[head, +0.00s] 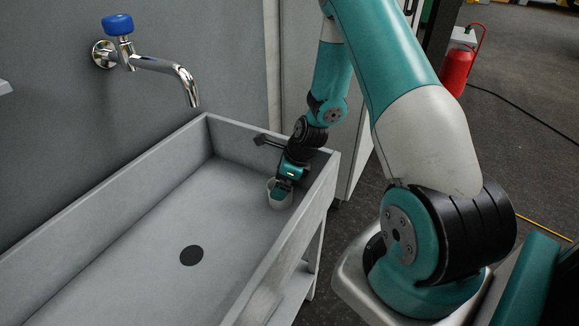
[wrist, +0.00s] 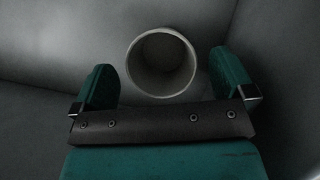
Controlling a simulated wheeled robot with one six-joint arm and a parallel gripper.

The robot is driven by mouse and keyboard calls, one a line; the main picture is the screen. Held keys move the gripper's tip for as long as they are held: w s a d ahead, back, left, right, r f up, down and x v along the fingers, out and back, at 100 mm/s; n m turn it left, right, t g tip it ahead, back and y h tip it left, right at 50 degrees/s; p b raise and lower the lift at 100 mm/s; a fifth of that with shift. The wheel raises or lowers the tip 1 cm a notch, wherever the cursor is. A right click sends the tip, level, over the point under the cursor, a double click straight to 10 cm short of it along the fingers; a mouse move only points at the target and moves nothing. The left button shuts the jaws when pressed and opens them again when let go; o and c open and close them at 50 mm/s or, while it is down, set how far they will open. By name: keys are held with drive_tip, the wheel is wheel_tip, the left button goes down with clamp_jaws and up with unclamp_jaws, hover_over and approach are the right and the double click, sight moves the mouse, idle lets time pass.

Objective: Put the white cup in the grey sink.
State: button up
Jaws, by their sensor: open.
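The white cup (head: 281,196) stands inside the grey sink (head: 140,240), near its right end, close to the front wall. In the wrist view the cup (wrist: 161,62) shows its round open rim from above. My gripper (head: 283,186) is at the cup in the head view and hides part of it. In the wrist view my gripper (wrist: 162,85) is open, with one green finger on each side of the cup. Gaps show between both fingers and the cup.
A chrome tap (head: 165,66) with a blue knob (head: 118,24) juts from the wall above the sink's back side. A dark drain (head: 191,256) is in the sink floor, which is otherwise clear. A red fire extinguisher (head: 457,68) stands at the far right.

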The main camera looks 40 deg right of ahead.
drive_tip(key=v, duration=0.7)
drive_tip(key=shift+s+r, duration=0.1)
drive_tip(key=shift+r, duration=0.1)
drive_tip(key=s+a+r+n+g+y, duration=0.1)
drive_tip(key=s+a+r+n, duration=0.2)
drive_tip(key=a+r+n, duration=1.15)
drive_tip(key=s+a+r+n+g, duration=0.1)
drive_tip(key=s+a+r+n, duration=0.2)
drive_tip(key=s+a+n, duration=0.2)
drive_tip(key=s+a+r+n+g, duration=0.1)
drive_tip(key=s+a+r+n, duration=0.3)
drive_tip(key=s+n, duration=0.7)
drive_tip(key=a+n, duration=0.2)
drive_tip(key=n, duration=0.2)
drive_tip(key=shift+s+a+r+n+g, duration=0.2)
drive_tip(key=shift+s+n+g, duration=0.05)
drive_tip(key=shift+n+g, duration=0.1)
